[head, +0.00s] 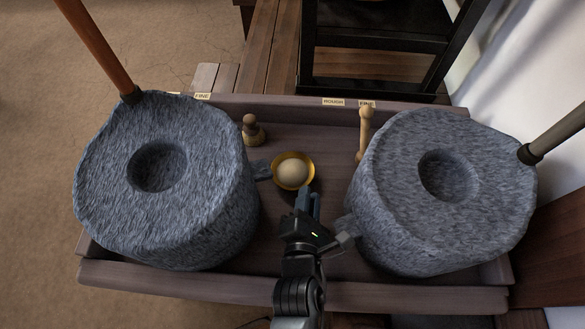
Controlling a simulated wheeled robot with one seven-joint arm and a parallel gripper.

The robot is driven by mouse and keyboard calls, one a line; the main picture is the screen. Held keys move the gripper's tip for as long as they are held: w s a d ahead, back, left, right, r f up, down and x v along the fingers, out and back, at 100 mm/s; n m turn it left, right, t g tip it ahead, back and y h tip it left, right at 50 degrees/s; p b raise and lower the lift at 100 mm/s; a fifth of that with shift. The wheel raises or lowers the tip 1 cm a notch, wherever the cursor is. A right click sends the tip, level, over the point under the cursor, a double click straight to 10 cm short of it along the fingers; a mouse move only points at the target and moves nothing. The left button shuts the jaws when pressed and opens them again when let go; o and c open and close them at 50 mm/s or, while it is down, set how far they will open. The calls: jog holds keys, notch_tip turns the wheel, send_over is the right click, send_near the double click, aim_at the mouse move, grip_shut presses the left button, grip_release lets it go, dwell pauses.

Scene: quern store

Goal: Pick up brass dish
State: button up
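The brass dish (279,180) is a small round golden bowl on the tray between two stone querns. A pale round lump lies in it and covers most of its inside. My gripper (309,198) reaches in from the front, just in front of the dish and slightly to its right in the picture. Its two fingers show a narrow gap with nothing seen between them. The fingertips come close to the dish's near rim; whether they touch it I cannot tell.
The left quern (220,205) and right quern (400,225) are bulky and leave a narrow gap. A wooden knobbed piece (252,132) and a wooden pestle (364,135) stand behind. The tray (290,104) has a raised rim with labels.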

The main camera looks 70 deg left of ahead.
aim_at(313, 172)
jog(key=shift+w+d+f+n, duration=0.2)
jog(key=shift+f+n, duration=0.3)
jog(key=shift+h, duration=0.3)
jog(key=b+x, duration=0.2)
jog(key=x, duration=0.5)
jog(key=shift+a+f, duration=0.1)
jog(key=shift+a, duration=0.2)
grip_shut()
